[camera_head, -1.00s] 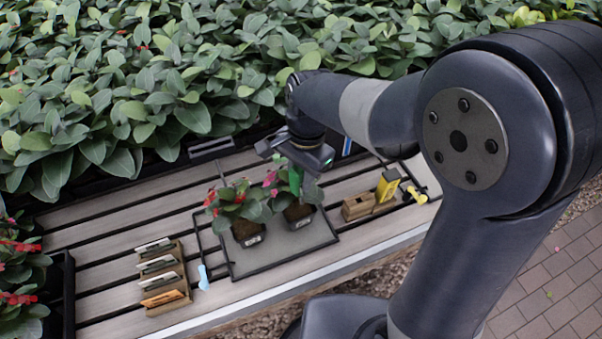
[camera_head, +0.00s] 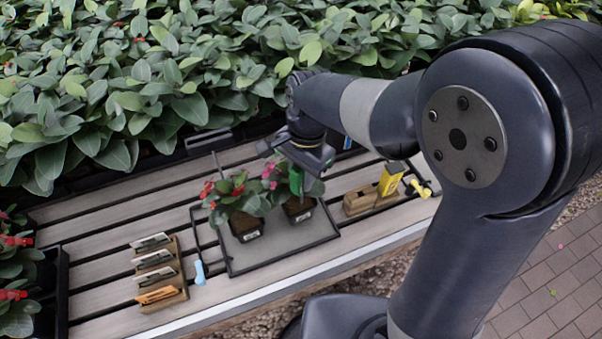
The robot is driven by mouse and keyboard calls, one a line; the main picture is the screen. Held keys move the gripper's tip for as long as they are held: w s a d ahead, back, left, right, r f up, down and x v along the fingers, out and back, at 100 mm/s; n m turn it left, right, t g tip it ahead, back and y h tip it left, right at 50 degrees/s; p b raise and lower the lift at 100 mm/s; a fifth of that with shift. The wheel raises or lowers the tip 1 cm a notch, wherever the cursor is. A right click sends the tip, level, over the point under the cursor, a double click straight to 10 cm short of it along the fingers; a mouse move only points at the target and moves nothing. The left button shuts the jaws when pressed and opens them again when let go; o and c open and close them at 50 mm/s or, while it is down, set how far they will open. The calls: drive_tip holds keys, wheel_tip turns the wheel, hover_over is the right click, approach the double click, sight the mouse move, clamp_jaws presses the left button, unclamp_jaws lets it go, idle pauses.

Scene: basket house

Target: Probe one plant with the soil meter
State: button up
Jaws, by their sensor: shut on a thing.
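Two small potted plants stand side by side on a grey tray (camera_head: 275,250) on the slatted bench. The left plant (camera_head: 240,200) has red flowers, and the right plant (camera_head: 308,188) has pink ones. My gripper (camera_head: 303,160) is over the right plant and shut on a green upright thing, which looks like the soil meter (camera_head: 296,180). The meter's lower end is hidden among the leaves, so I cannot tell whether it is in the soil.
A wooden block (camera_head: 358,202) with a yellow item (camera_head: 391,179) stands right of the tray, beside a yellow tool (camera_head: 421,188). A wooden rack (camera_head: 172,297) of cards and a light-blue item (camera_head: 200,272) are at left. Dense foliage lines the back.

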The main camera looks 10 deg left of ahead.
sight(301, 192)
idle(0.4)
drive_tip(key=shift+f+b, duration=1.25)
drive_tip(key=shift+f, duration=0.8)
drive_tip(key=shift+f+b, duration=0.95)
drive_tip(key=shift+f, duration=0.45)
drive_tip(key=o, duration=1.1)
